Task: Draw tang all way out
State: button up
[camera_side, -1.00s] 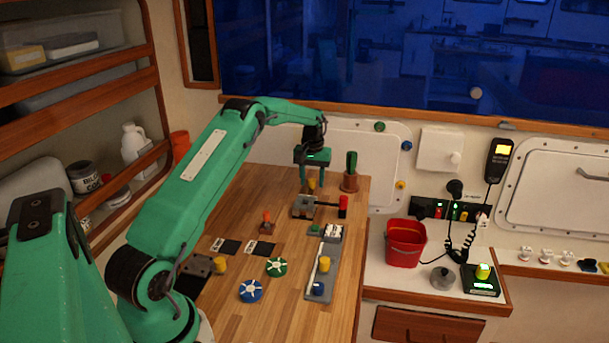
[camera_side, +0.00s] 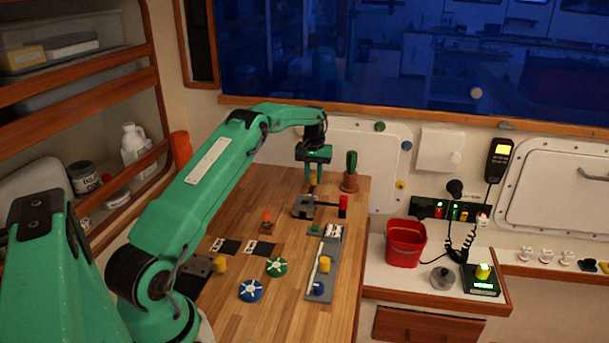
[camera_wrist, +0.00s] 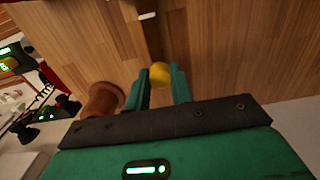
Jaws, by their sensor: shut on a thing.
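My gripper (camera_side: 312,180) points down at the far end of the wooden bench, its fingers shut on a small yellow knob (camera_side: 312,189). In the wrist view the yellow knob (camera_wrist: 160,74) shows between the two green fingers (camera_wrist: 161,82). The knob is just behind a grey metal block (camera_side: 303,208), from which a dark rod with a red end (camera_side: 343,204) extends to the right. I take the yellow knob to be the tang's grip; the tang itself and how far it sits in the block are too small to tell.
A cactus in a brown pot (camera_side: 350,182) stands close to the right of my gripper, and the pot (camera_wrist: 103,98) also shows in the wrist view. A grey slide track (camera_side: 318,285) lies nearer, on the right. The bench's left far part is clear.

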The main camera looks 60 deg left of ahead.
jog(key=shift+w+a+r, duration=0.1)
jog(key=shift+w+a, duration=0.05)
jog(key=o, duration=0.9)
jog(key=shift+r, duration=3.9)
